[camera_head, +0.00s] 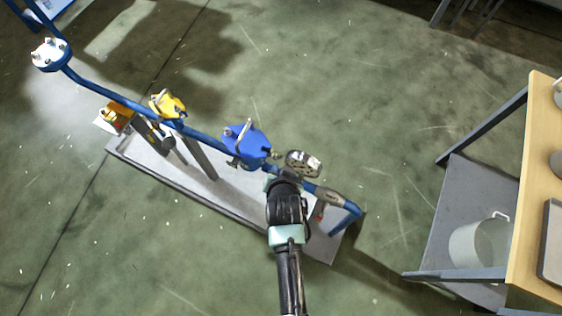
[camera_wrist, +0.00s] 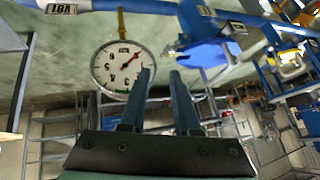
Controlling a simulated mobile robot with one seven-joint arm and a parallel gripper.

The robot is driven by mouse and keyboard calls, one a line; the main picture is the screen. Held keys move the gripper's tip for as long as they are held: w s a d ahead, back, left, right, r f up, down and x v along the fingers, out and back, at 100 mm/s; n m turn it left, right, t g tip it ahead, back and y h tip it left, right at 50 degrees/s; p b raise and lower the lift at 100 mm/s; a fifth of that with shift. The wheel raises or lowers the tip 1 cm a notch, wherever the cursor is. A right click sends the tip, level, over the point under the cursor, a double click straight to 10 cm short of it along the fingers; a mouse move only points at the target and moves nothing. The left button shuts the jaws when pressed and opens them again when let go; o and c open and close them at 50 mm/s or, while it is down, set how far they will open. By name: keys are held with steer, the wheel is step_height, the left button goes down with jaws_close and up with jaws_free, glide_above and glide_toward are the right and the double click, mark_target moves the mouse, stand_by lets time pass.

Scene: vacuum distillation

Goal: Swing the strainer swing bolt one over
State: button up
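The strainer (camera_head: 248,146) appears to be the blue body on the blue pipe, with a pale metal bolt (camera_head: 243,130) standing on its top. Which of its bolts is swing bolt one, I cannot tell. In the wrist view what looks like the same blue body (camera_wrist: 208,53) is beyond and right of the fingertips. My gripper (camera_wrist: 160,75) is open, with nothing between its fingers. In the head view my arm reaches the pipe just right of and below the strainer, and the fingers are hard to make out.
A round white gauge (camera_wrist: 122,68) is close behind the left finger. Yellow fittings (camera_head: 167,104) and a flanged pipe end (camera_head: 50,54) are further left along the pipe. The pipe stands over a grey base plate (camera_head: 240,200). A wooden-topped table (camera_head: 540,190) is at the right; floor between is clear.

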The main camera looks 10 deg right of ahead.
mark_target(278, 155)
steer(key=shift+o, duration=0.4)
steer(key=w+a+f+m+t+b, duration=0.1)
steer(key=w+a+f+t+b, duration=0.2)
steer(key=f+b, duration=0.6)
steer(key=t+b, duration=0.2)
steer(key=b, duration=0.3)
steer(key=shift+w+t+b, duration=0.3)
steer(key=shift+w+t, duration=0.05)
steer(key=shift+t, duration=0.05)
steer(key=s+f+m+t+h+b, duration=0.3)
steer(key=s+m+t+h+b, duration=0.25)
steer(key=b, duration=1.05)
steer(key=shift+m+t+y, duration=0.25)
steer(key=shift+m+t, duration=0.2)
steer(key=shift+m, duration=0.1)
steer(key=x, duration=1.4)
steer(key=shift+w+d+f, duration=0.25)
steer(key=shift+w+f, duration=0.05)
steer(key=shift+w, duration=0.05)
jaws_close()
